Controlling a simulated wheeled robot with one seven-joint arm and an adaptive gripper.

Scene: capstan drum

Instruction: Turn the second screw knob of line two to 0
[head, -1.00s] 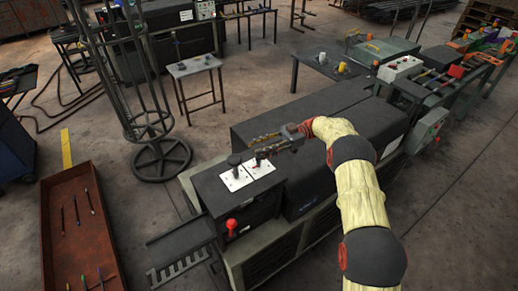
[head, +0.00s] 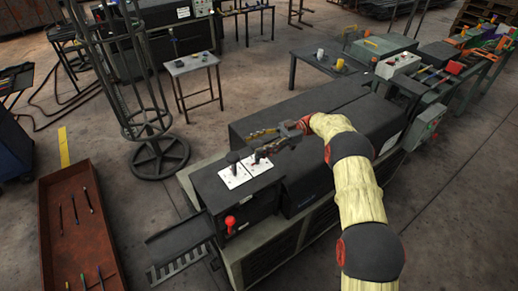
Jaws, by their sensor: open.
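Two white plates lie side by side on the dark top of the near machine in the head view. The left plate (head: 235,179) carries a black knob (head: 233,158). The right plate (head: 259,167) has a dark knob (head: 258,158) on it, partly covered by my gripper. My gripper (head: 255,146) is open, with its fingers pointing left over the right plate. One finger is close to the right knob; I cannot tell whether they touch. The markings on the plates are too small to read.
A tall wire stand (head: 159,157) is behind to the left. A rust-coloured tray (head: 80,225) with several thin tools lies at the left. A small grey table (head: 190,64) stands behind. Floor between them is clear.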

